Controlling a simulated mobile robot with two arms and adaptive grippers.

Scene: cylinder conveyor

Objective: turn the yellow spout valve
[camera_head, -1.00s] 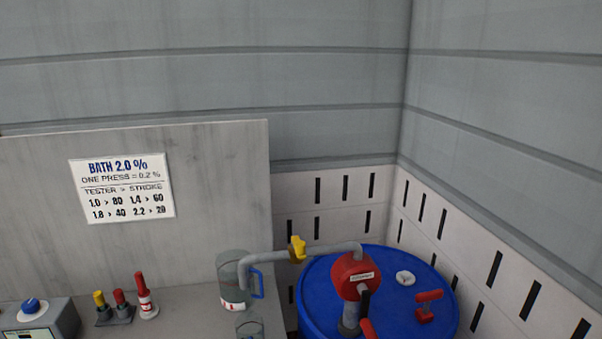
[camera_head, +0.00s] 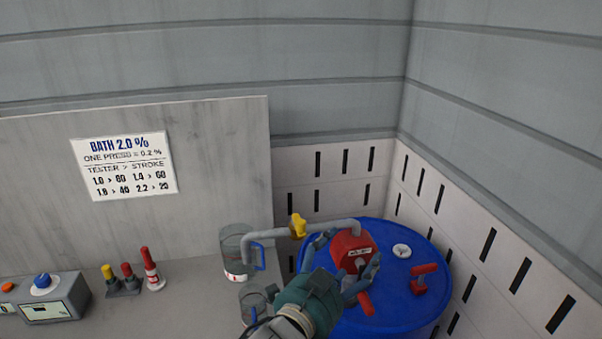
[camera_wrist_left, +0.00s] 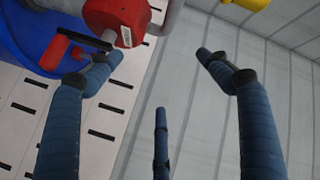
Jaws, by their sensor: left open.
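The yellow spout valve (camera_head: 298,226) sits on the grey spout pipe (camera_head: 275,233) between the glass jug and the red pump. Its edge also shows at the top of the left wrist view (camera_wrist_left: 246,4). My left gripper (camera_head: 348,260) is open and empty, in front of the red pump (camera_head: 352,247), to the right of and below the valve and apart from it. In the left wrist view my spread fingers (camera_wrist_left: 160,62) have nothing between them, with the red pump (camera_wrist_left: 115,18) beyond the left finger. The gripper hides part of the pump and drum. My right gripper is not in view.
The pump stands on a blue drum (camera_head: 405,312) with a red handle piece (camera_head: 423,278) on top. A glass jug (camera_head: 236,250) stands under the spout, with a smaller glass (camera_head: 253,302) in front. Walls close in behind and right. The space above the pipe is clear.

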